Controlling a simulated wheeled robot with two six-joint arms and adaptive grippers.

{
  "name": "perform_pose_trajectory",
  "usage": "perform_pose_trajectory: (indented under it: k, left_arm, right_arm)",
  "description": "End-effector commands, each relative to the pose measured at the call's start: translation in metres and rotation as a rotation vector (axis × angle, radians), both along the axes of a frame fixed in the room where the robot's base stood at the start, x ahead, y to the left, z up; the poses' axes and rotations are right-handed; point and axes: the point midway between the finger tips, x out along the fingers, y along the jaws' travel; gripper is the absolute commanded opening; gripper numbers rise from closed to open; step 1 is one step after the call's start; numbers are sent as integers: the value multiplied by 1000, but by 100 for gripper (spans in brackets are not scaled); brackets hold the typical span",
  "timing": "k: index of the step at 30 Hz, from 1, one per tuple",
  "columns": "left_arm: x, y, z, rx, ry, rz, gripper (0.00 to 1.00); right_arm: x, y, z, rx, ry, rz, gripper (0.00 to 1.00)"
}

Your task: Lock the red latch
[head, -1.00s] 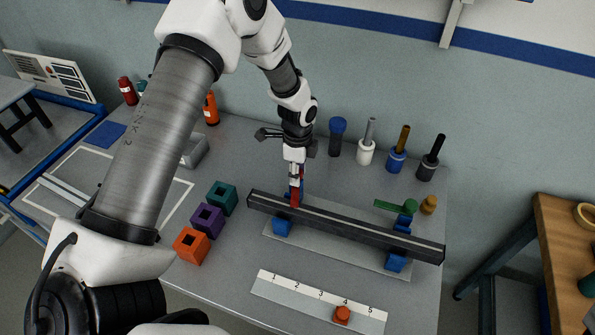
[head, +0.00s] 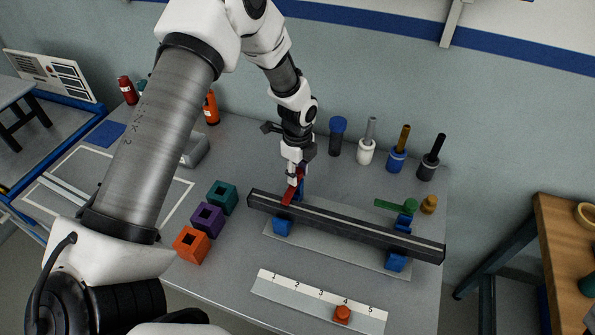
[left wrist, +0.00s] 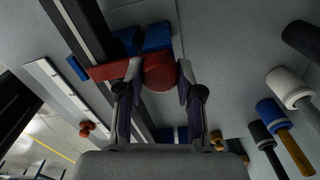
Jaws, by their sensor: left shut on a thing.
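The red latch (head: 288,196) sits at the left end of the dark bar (head: 345,226), beside the left blue support (head: 283,224). Its lower end lies over the bar and it leans in the head view. My left gripper (head: 295,172) points down and is shut on the latch. In the left wrist view the fingers (left wrist: 160,78) hold the round red knob, and the latch's flat red arm (left wrist: 110,71) reaches left across the bar. The green latch (head: 393,205) is at the right blue support (head: 396,262). My right gripper is not in view.
Several handled tools, such as a blue one (head: 337,135), stand behind the bar. Orange (head: 191,245), purple and green blocks are at the left. A numbered strip (head: 300,294) with an orange piece (head: 342,314) lies in front.

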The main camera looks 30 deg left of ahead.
Motion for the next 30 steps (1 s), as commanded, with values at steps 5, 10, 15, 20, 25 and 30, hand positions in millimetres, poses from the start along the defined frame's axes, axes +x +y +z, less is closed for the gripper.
perform_pose_trajectory:
  k: [5, 10, 15, 20, 25, 30]
  left_arm:
    - [-2, 0, -2, 0, 5, -1, 61]
    - [-1, 0, -1, 0, 3, -1, 61]
    - [0, 0, 5, 0, 0, 0, 61]
    - [1, 0, 35, 0, -3, 0, 61]
    - [1, 0, 80, 0, -2, -1, 61]
    - [0, 0, 111, 0, 1, -1, 61]
  right_arm:
    - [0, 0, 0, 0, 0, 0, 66]
    - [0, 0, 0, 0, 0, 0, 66]
    - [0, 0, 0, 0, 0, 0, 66]
    - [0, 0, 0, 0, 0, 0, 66]
    - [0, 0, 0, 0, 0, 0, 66]
    - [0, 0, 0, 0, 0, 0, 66]
